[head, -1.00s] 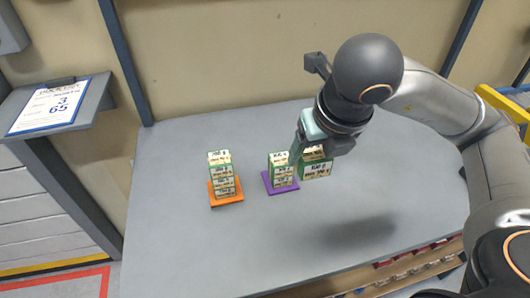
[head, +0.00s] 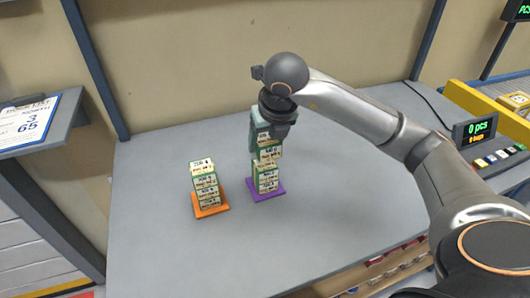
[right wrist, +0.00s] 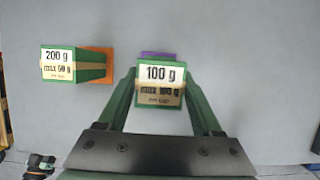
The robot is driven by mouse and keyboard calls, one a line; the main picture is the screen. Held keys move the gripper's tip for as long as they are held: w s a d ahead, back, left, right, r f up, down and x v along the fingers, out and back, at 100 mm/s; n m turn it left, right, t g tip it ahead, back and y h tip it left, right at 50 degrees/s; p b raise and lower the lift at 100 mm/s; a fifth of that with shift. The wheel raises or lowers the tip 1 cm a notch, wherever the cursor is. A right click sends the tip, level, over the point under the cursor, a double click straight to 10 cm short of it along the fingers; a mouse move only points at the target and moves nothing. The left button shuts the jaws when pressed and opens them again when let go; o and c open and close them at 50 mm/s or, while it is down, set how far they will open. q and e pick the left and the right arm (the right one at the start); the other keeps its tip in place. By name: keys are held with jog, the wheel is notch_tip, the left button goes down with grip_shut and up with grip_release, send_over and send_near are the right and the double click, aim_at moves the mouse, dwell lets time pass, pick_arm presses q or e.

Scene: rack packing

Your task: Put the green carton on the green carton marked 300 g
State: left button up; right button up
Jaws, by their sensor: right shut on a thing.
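My right gripper (head: 266,147) is shut on a green carton with a cream label (head: 269,154), which reads 100 g in the right wrist view (right wrist: 162,84). It holds the carton upright over the stack of green cartons (head: 267,181) on the purple mat (head: 264,195). I cannot tell whether the held carton touches the stack top. That stack's top label is not legible in the head view, and in the right wrist view the held carton hides the stack. No 300 g mark is readable. My left gripper is not in view.
Another green carton stack (head: 206,188) stands on an orange mat (head: 211,211) to the left; its top reads 200 g in the right wrist view (right wrist: 58,61). The grey table (head: 330,220) is clear around both stacks. A counter display (head: 475,131) stands at the right.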

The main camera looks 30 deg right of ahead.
aim_at(265, 164)
jog(key=x, duration=0.3)
jog(key=shift+f, duration=0.75)
jog(key=shift+f, duration=0.15)
jog(key=o, duration=1)
jog(key=shift+f, duration=0.1)
jog(key=shift+c, duration=0.2)
jog(key=o, duration=0.5)
